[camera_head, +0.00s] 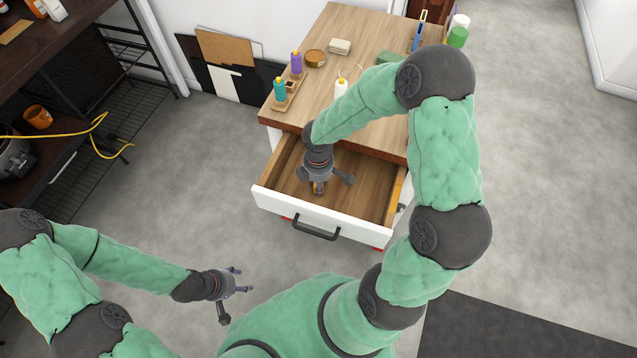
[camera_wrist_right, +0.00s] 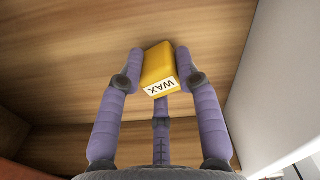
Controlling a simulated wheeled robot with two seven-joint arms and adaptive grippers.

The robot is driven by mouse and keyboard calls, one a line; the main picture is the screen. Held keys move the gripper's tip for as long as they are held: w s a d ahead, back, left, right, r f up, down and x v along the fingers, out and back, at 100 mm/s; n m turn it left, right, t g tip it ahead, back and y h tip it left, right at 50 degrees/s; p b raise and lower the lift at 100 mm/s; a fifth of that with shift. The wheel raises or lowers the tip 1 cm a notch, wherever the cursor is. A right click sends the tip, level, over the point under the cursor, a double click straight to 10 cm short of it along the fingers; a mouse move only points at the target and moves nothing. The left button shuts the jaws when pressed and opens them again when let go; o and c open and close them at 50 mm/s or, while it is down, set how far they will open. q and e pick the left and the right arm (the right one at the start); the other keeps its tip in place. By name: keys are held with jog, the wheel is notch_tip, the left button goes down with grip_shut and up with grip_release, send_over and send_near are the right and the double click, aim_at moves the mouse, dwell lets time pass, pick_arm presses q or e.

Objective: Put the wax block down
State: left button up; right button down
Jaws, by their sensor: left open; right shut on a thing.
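The wax block (camera_wrist_right: 158,68) is yellow with a white label reading WAX. In the right wrist view it sits between the fingers of my right gripper (camera_wrist_right: 158,85), which is shut on it. In the head view my right gripper (camera_head: 320,184) reaches down into the open drawer (camera_head: 362,200), and only a bit of the block shows beneath it. I cannot tell whether the block touches the drawer floor. My left gripper (camera_head: 236,288) is open and empty, low in front of the drawer at the left.
The wooden cabinet top (camera_head: 385,75) holds several items, including a purple bottle (camera_head: 296,63), a teal bottle (camera_head: 279,88) and a white bottle (camera_head: 341,89). The drawer front has a dark handle (camera_head: 316,231). A dark shelf with a yellow cable (camera_head: 75,132) stands at the left.

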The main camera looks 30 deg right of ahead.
jog(key=shift+f, duration=0.15)
jog(key=c, duration=0.9)
grip_release()
jog(key=shift+o, duration=0.2)
notch_tip(320, 180, up, 12)
jog(key=p, duration=0.5)
jog(key=shift+p, duration=0.4)
